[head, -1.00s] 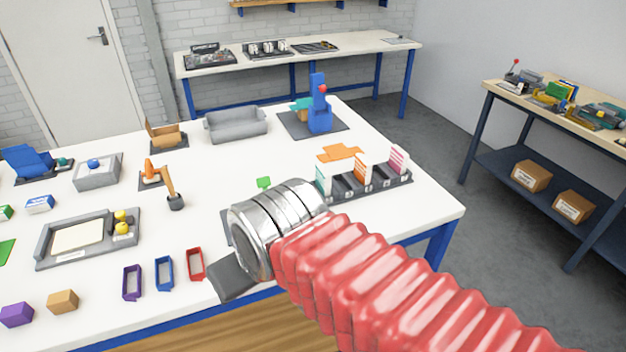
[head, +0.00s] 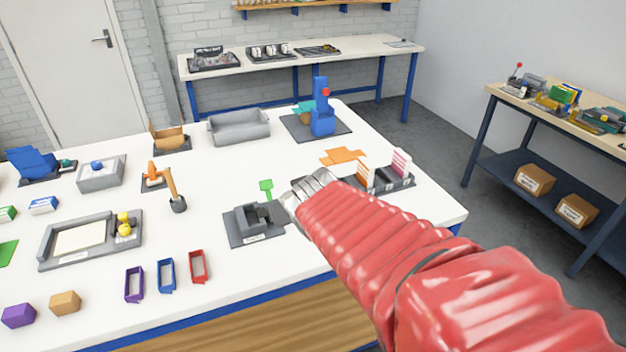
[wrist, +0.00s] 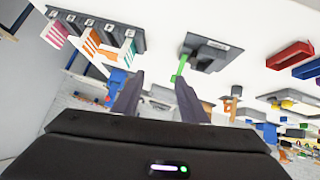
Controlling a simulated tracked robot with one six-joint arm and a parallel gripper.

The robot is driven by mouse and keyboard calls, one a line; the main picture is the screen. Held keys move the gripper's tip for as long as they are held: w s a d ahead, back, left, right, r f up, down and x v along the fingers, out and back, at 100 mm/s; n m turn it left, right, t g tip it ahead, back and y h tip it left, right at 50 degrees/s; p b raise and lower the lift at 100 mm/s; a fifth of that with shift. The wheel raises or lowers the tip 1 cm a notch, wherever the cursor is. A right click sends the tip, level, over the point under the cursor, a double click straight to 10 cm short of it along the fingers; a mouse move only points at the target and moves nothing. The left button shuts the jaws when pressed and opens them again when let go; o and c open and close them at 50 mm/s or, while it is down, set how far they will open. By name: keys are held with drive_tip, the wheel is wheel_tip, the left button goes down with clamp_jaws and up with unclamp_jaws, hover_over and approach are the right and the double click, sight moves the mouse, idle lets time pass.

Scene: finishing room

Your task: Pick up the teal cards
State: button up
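The teal cards (wrist: 129,51) stand in a slot of the dark card rack (wrist: 64,12) in the wrist view, which is upside down. They are hidden behind my arm in the head view, where the rack's right part (head: 405,182) shows. Orange cards (wrist: 91,39) and pink cards (wrist: 55,33) stand in other slots; the orange (head: 366,175) and pink ones (head: 401,163) also show in the head view. My gripper (wrist: 160,78) is open and empty, its fingers apart. In the head view its end (head: 277,212) is by the grey device, left of the rack.
The grey device (head: 252,222) on a dark plate is close to my gripper, with a green piece (head: 266,187) behind it. Orange flat pieces (head: 343,156) lie behind the rack. Red (head: 198,266), blue (head: 166,275) and purple trays (head: 134,284) are at the table's front.

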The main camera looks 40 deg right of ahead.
drive_tip(key=d+f+t+y, duration=0.1)
drive_tip(key=d+f+t, duration=0.3)
drive_tip(key=d, duration=1)
wheel_tip(320, 180, down, 3)
drive_tip(key=shift+w+d+r, duration=0.1)
drive_tip(key=shift+w+d, duration=0.1)
drive_tip(key=shift+d, duration=0.1)
drive_tip(key=shift+x, duration=4.35)
drive_tip(key=shift+w+a, duration=0.1)
drive_tip(key=shift+w, duration=0.05)
drive_tip(key=shift+x, duration=2.45)
drive_tip(key=shift+w+a+r, duration=0.1)
drive_tip(key=shift+r, duration=0.05)
